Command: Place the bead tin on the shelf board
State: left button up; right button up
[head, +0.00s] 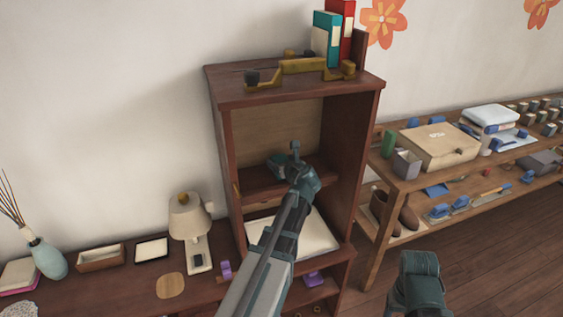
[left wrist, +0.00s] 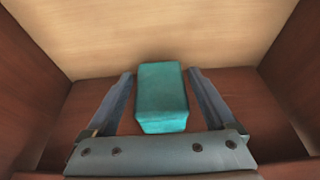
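A teal box-shaped tin (left wrist: 162,98), which I take for the bead tin, sits on the brown shelf board (left wrist: 225,84) inside the wooden cabinet, near its pale back panel. In the left wrist view it is between the fingers of my left gripper, with a narrow gap on each side. My left gripper (head: 286,158) is open and reaches into the cabinet's upper compartment in the head view. There the tin is mostly hidden by the gripper and hard to tell from it. My right gripper (head: 418,280) is low at the right, away from the shelf; its fingers are unclear.
The cabinet's side walls (head: 350,155) stand close on both sides of my left arm. Its top (head: 225,82) carries binders and a brass-coloured object. A lamp (head: 190,217) stands on the low surface at left. A shelf unit with boxes (head: 437,146) and tools stands at right.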

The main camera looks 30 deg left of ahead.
pick_arm(q)
jog(key=shift+o, duration=0.4)
jog(key=shift+r, duration=0.1)
jog(key=shift+r+p, duration=0.2)
jog(key=shift+p, duration=0.1)
jog(key=p+v, duration=0.3)
jog(key=v, duration=0.9)
jog(key=shift+p, duration=0.4)
jog(key=shift+f, duration=0.15)
jog(key=s+d+f+n+g+h, duration=0.3)
jog(key=s+d+n, duration=0.3)
jog(key=d, duration=0.3)
jog(key=s+d+f+n+g+h, duration=0.3)
jog(key=s+d+f+n, duration=0.3)
jog(key=d, duration=0.4)
jog(key=s+d+f+n+g+h, duration=0.3)
jog(key=s+d+f+n, duration=0.2)
jog(key=s+d+n, duration=0.3)
jog(key=shift+d+n, duration=0.9)
jog(key=shift+n, duration=0.2)
